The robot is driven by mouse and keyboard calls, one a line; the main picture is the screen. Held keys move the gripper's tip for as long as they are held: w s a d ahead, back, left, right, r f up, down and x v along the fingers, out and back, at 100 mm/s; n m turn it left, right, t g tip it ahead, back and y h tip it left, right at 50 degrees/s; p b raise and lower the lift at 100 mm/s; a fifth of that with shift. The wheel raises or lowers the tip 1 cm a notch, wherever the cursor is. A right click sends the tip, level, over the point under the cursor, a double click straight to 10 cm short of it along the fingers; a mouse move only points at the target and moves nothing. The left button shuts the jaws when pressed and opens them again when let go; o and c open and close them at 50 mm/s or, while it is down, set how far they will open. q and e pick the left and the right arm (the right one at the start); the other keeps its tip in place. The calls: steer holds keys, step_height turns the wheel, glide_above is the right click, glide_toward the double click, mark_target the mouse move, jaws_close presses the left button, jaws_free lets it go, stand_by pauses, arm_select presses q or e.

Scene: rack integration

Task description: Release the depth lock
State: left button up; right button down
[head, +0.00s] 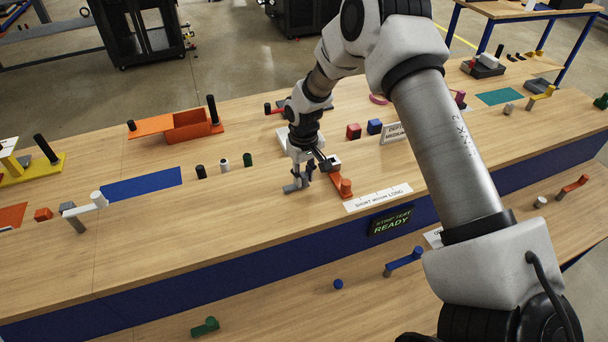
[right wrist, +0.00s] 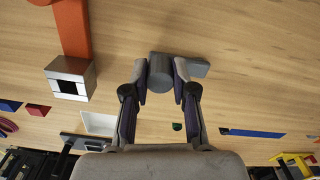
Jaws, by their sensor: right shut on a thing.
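My right gripper (head: 301,176) reaches down to the bench top in the middle of the head view. In the right wrist view its fingers (right wrist: 161,80) are shut on the round post of a grey lever (right wrist: 196,68), whose short arm points right. The grey lever also shows under the gripper in the head view (head: 293,187). Beside it lies an orange bar (head: 335,180) with an orange knob at its near end and a metal block (head: 331,162) at its far end. I cannot tell which part is labelled the depth lock. My left gripper is not in view.
A white "SHORT MEDIUM LONG" strip (head: 378,198) and a screen reading "STRIP TEST READY" (head: 390,221) are at the front edge. Red (head: 353,131) and blue (head: 375,127) blocks stand behind. Small cylinders (head: 224,165) stand to the left.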

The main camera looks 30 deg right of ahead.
mark_target(303, 174)
steer(key=c, duration=0.9)
jaws_free()
steer(key=shift+c, duration=0.2)
steer(key=shift+w+f, duration=0.1)
steer(key=shift+w, duration=0.05)
step_height(303, 174, up, 12)
